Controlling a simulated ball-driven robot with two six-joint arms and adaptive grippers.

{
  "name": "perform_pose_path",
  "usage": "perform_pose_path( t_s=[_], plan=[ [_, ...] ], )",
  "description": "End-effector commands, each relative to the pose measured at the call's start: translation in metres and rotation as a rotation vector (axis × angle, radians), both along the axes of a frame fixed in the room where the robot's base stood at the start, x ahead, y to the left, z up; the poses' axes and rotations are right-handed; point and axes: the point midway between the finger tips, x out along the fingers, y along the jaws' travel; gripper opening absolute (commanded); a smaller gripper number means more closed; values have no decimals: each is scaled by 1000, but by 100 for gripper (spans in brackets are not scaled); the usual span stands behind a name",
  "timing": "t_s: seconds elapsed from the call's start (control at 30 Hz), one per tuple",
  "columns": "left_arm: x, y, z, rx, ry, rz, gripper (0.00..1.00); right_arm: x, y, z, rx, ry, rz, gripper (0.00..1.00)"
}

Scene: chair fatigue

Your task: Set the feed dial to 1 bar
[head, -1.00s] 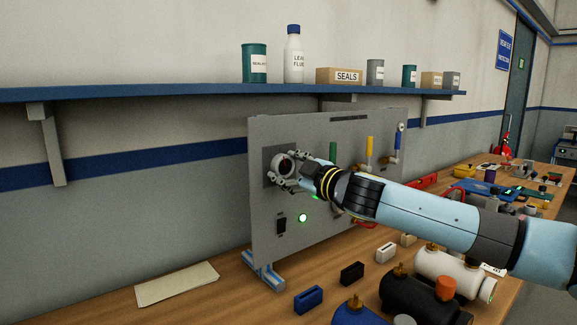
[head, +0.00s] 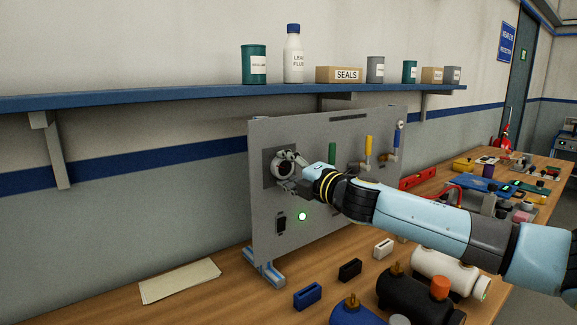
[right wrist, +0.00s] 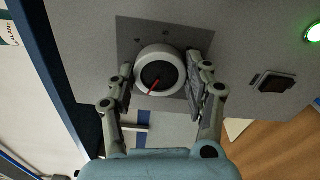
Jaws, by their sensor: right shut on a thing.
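The feed dial (head: 283,165) is a round white knob with a dark face on a dark square plate at the left of the grey panel (head: 310,135). In the right wrist view the dial (right wrist: 160,72) shows a red pointer line aimed down and slightly left in that picture. My left gripper is not in view.
A lit green lamp (head: 302,216) and a black switch (head: 281,222) sit below the dial. Green, yellow and blue handled valves are to the right. Several cylinders and small blocks lie on the wooden bench (head: 225,300). A shelf (head: 200,93) runs above.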

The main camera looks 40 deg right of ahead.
Motion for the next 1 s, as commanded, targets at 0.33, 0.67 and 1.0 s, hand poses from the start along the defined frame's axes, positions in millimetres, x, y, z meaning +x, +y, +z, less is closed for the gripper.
perform_pose_path(
  t_s=[0.33,0.67,1.0],
  plan=[
    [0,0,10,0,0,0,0,0,0,-1,-255,31,1,19],
    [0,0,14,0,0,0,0,-1,1,-2,-378,45,1,19],
    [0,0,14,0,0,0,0,-1,1,-3,-398,49,1,19]
  ],
)
